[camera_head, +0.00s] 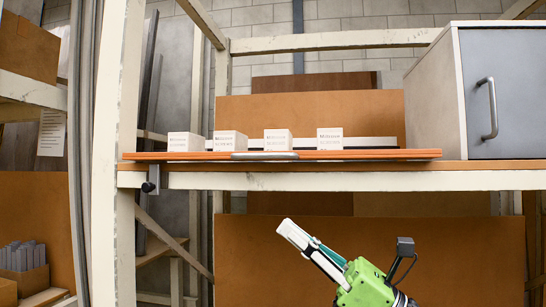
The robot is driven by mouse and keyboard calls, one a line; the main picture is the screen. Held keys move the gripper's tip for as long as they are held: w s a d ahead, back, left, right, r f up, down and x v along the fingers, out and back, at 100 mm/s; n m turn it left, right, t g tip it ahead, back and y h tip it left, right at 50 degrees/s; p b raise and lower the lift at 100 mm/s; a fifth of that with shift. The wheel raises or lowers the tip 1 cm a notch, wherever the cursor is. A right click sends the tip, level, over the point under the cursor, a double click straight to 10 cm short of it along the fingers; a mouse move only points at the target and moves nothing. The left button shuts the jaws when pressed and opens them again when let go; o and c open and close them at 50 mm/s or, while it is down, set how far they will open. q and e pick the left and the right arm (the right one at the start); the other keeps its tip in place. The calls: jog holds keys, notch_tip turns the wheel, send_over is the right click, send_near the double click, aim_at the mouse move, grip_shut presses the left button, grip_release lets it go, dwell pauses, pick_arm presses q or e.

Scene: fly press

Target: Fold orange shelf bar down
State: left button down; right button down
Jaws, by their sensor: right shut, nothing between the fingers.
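The orange shelf bar (375,155) runs along the front of the shelf and shows as a thin, nearly level strip. A grey handle (265,156) sits at its middle. A dark bracket (152,181) sits under that end. My right gripper (283,228) is shut and empty, below the shelf's front beam and apart from the bar. It tilts up to the left, with its green body at lower right. My left gripper is not in view.
Several white screw boxes (276,140) stand on the shelf behind the bar. A grey cabinet (503,90) with a handle stands at the right. The pale front beam (350,181) lies above my right gripper. Below it is open room before a brown panel (460,260).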

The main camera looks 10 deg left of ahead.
jog(key=w+d+m+t+y, duration=0.1)
jog(key=d+m+t, duration=0.1)
jog(key=d+m, duration=0.15)
jog(key=p, duration=0.8)
send_near(266, 156)
jog(key=shift+w+a+f+x, duration=0.2)
jog(key=shift+a+f+x, duration=0.35)
jog(key=shift+x, duration=2.8)
jog(key=shift+m, duration=0.25)
jog(key=shift+f, duration=0.1)
